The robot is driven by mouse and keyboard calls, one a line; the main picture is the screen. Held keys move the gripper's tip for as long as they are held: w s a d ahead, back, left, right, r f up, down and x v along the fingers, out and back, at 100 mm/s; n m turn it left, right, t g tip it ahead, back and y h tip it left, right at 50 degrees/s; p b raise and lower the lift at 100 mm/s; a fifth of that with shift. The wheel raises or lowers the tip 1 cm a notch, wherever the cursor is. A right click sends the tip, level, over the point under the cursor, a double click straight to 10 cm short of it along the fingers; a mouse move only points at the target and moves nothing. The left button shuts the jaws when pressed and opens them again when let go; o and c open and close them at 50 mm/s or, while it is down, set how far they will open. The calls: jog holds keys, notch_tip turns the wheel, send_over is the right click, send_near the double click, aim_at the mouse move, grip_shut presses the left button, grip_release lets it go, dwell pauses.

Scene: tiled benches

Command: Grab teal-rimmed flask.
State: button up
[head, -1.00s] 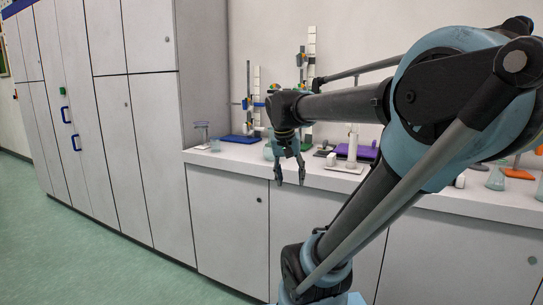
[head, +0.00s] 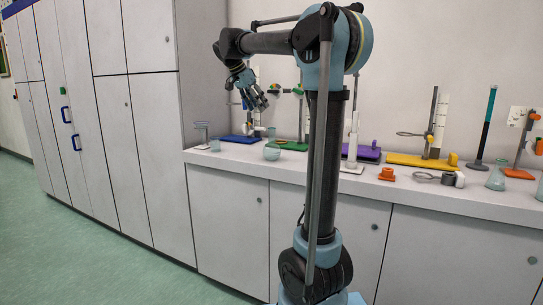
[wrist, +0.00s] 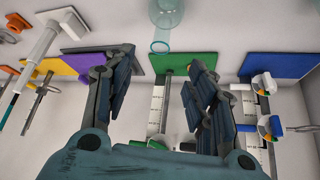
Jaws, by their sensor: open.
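A clear glass flask (head: 272,153) with a teal tint stands near the front edge of the bench, left of centre. In the wrist view a glass vessel (wrist: 166,14), apparently the same one, shows at the top edge, partly cut off. Its teal ring-shaped rim (wrist: 160,47) faces my camera. My gripper (head: 258,98) is open and empty, above and slightly left of this flask and apart from it. In the wrist view its fingers (wrist: 150,75) are spread, with the rim between and beyond them.
A blue-based stand (head: 238,139), a green-based stand (wrist: 180,62) and a purple base (head: 362,153) stand behind. More glassware (head: 497,177) stands at the right. A tall cabinet (head: 203,70) borders the bench's left end. The floor (head: 130,240) in front is clear.

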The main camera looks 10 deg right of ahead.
send_near(272, 136)
jog(key=w+d+f, duration=0.1)
jog(key=f, duration=0.1)
jog(key=w+d+f, duration=0.2)
jog(key=shift+w, duration=0.1)
jog(key=x, duration=0.4)
jog(key=shift+a+f, duration=0.3)
jog(key=shift+w+d+f, duration=0.1)
jog(key=shift+d+f, duration=0.2)
jog(key=shift+f, duration=0.2)
jog(key=shift+c, duration=0.2)
grip_shut()
